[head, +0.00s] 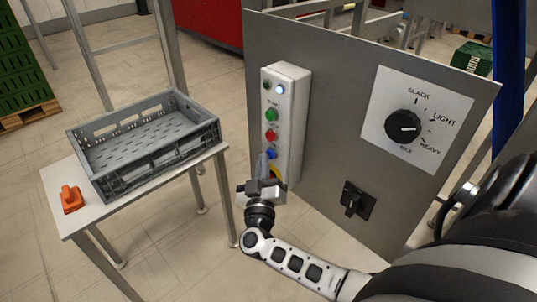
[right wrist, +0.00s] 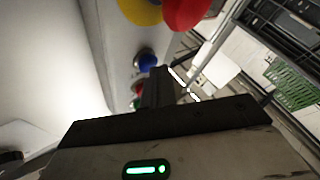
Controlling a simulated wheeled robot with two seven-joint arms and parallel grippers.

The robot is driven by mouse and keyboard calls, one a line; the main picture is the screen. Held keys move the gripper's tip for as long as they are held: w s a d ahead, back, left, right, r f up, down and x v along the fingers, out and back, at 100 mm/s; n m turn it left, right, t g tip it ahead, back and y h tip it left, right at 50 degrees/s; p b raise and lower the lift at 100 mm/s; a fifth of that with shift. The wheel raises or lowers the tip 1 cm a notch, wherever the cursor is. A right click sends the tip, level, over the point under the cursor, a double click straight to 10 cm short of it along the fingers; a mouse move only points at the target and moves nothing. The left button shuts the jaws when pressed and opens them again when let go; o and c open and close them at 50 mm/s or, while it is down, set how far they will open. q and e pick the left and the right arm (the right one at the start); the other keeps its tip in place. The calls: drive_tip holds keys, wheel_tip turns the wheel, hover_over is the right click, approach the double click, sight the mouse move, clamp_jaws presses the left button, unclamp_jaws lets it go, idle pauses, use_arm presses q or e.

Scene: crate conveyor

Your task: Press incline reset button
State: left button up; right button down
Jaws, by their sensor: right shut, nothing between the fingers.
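A light grey control box (head: 293,99) is fixed to the left part of a grey upright panel. Down its front are a green button (head: 271,115), a red button (head: 270,135) and a blue button (head: 271,154). The button labels are too small to read. My right gripper (head: 263,161) is shut and empty, its fingers beside the blue button. In the right wrist view the fingertips (right wrist: 159,73) are close to the blue button (right wrist: 146,61); I cannot tell whether they touch. The left gripper is out of view.
A yellow-based red knob (right wrist: 185,12) sits at the box's end, mostly hidden by my gripper in the head view. The grey panel (head: 335,120) also carries a black dial (head: 403,126) and a black switch (head: 356,200). Left stands a table with a grey crate (head: 150,178) and an orange object (head: 71,199).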

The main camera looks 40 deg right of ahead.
drive_tip(key=shift+d, duration=0.25)
drive_tip(key=shift+a, duration=0.2)
drive_tip(key=shift+a+p, duration=0.35)
drive_tip(key=shift+a, duration=0.35)
drive_tip(key=shift+s+a+p, duration=0.15)
drive_tip(key=shift+a+p, duration=0.1)
drive_tip(key=shift+a, duration=1)
drive_tip(key=shift+s+a+p, duration=0.1)
drive_tip(key=shift+a+p, duration=0.1)
drive_tip(key=shift+a, duration=1.05)
drive_tip(key=shift+a, duration=0.1)
